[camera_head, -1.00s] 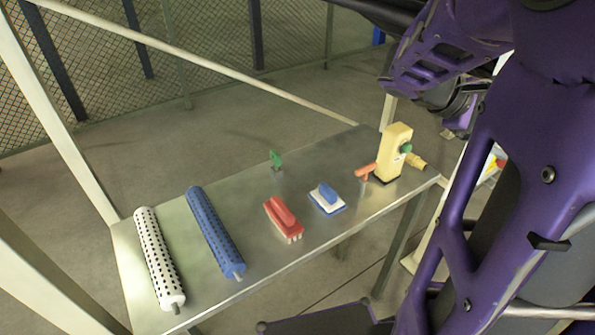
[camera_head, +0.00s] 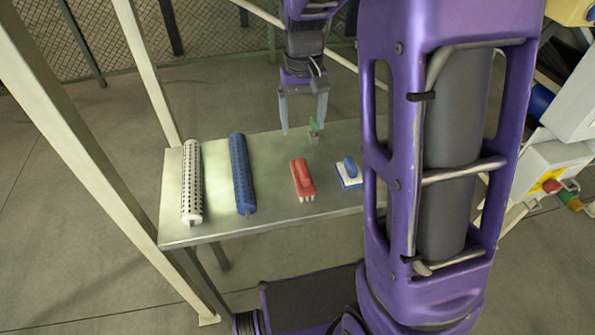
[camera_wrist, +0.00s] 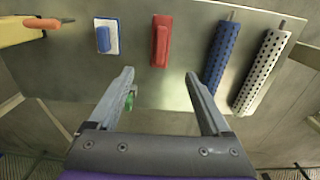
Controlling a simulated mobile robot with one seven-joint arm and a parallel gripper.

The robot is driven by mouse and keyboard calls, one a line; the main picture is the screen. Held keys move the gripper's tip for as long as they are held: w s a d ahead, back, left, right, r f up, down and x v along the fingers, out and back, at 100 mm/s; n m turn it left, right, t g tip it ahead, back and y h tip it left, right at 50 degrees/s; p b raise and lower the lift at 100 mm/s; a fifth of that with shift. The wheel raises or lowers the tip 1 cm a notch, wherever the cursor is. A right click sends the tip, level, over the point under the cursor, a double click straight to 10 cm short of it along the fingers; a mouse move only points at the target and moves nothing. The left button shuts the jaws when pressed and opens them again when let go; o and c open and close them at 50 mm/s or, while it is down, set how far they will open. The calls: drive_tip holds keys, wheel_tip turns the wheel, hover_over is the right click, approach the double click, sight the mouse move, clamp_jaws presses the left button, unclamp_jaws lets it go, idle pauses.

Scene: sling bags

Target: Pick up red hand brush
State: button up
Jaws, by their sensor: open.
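The red hand brush (camera_head: 302,178) lies on the metal table (camera_head: 270,226), between a blue roller and a blue-and-white brush. It also shows in the wrist view (camera_wrist: 161,40), ahead of the fingers and roughly between their lines. My gripper (camera_head: 303,130) is open and empty above the far edge of the table, behind the red brush in the head view. In the wrist view its two fingers (camera_wrist: 160,84) are spread apart, with bare table between their tips and the brush.
A blue perforated roller (camera_head: 242,172) and a white perforated roller (camera_head: 192,183) lie to the left. The blue-and-white brush (camera_head: 349,173) lies to the right. A small green item (camera_head: 314,126) stands close to my gripper. A yellow object (camera_wrist: 20,32) shows in the wrist view.

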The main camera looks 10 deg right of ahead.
sight(303, 167)
wheel_tip(303, 167, down, 12)
drive_tip(key=shift+a+r+b, duration=0.1)
drive_tip(key=shift+b, duration=0.5)
drive_tip(key=shift+s+f, duration=0.2)
drive_tip(key=shift+f, duration=2.55)
clamp_jaws()
